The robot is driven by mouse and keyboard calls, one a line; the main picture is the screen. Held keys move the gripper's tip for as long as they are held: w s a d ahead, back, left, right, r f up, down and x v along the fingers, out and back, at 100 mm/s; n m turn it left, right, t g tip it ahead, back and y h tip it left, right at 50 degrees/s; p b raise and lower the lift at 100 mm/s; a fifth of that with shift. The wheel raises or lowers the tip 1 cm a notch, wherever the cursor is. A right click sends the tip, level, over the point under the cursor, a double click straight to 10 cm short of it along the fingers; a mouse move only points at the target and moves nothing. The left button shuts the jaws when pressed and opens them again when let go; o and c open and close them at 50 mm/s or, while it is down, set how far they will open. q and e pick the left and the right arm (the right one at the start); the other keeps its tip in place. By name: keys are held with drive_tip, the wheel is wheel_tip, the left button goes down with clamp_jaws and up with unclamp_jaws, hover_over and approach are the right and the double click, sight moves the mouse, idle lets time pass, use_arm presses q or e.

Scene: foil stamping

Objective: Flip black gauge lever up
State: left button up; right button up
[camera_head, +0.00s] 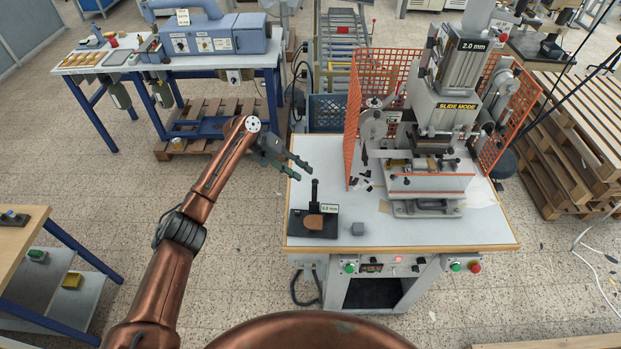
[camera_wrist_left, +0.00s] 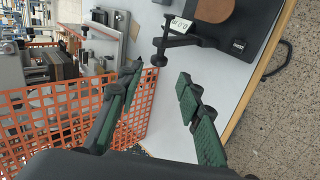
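The black gauge (camera_head: 299,225) stands on the left front of the white machine table, with a brown round pad (camera_head: 313,222) on its base. In the wrist view the gauge base (camera_wrist_left: 250,40) is at the upper right and the black lever (camera_wrist_left: 178,41) at the upper middle. My left gripper (camera_head: 303,169) is above the table's left edge, behind and a little left of the lever. Its fingers (camera_wrist_left: 160,78) are apart with nothing between them. My right gripper is out of view.
An orange mesh guard (camera_head: 354,130) and the stamping press (camera_head: 430,183) stand right of the gauge. The white table (camera_head: 450,231) is clear at the front right.

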use_arm(q)
drive_tip(key=v, duration=0.4)
drive_tip(key=shift+a+r, duration=0.3)
drive_tip(key=shift+f, duration=0.1)
